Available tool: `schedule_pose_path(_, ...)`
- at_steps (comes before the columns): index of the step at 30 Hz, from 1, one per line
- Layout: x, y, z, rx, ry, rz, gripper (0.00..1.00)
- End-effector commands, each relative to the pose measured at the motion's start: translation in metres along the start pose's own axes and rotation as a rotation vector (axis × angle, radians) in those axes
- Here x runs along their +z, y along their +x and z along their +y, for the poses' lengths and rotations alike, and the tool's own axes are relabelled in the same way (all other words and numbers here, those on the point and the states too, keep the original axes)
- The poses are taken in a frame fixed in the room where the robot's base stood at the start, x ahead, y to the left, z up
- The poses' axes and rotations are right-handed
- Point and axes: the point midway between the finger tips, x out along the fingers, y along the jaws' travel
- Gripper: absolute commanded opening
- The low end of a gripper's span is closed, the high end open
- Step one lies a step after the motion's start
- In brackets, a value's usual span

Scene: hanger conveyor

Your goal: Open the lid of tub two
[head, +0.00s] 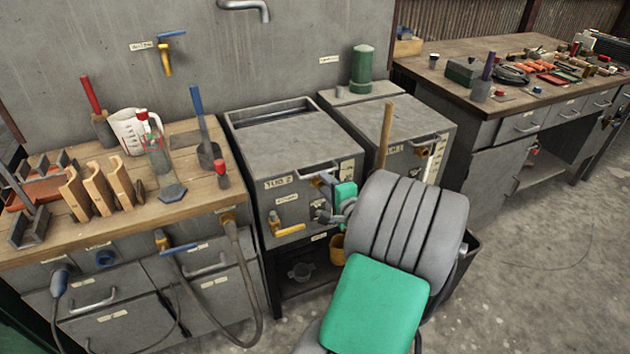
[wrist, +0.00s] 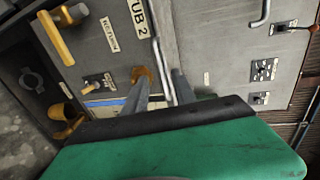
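Tub two (head: 280,200) is a grey box carrying a "TUB 2" label; the label also shows in the wrist view (wrist: 140,18). Its flat grey lid (head: 285,143) lies over the top, with a dark gap along the back rim. A thin metal bar handle (head: 315,168) runs along the lid's front edge. My gripper (head: 324,197) is in front of the tub's right front, just below the handle. In the wrist view my gripper (wrist: 160,84) has its fingers apart. The handle bar (wrist: 156,45) lines up with the gap between them; I cannot tell any contact.
Tub one (head: 405,125) stands close at the right, with a green cylinder (head: 362,68) behind it. A wooden handle (head: 386,130) stands upright near my arm. Yellow valve levers (head: 285,228) stick out from tub two's front. A cluttered workbench (head: 200,190) is at the left.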

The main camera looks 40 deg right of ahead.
Motion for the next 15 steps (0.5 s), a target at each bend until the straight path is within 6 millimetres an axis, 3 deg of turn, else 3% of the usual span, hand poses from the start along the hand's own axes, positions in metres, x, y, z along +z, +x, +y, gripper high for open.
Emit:
schedule_pose_path(9, 0.004, 0.059, 0.000, 0.004, -0.006, -0.008, 0.32)
schedule_pose_path(15, 0.003, 0.070, -0.001, 0.003, -0.006, -0.005, 0.32)
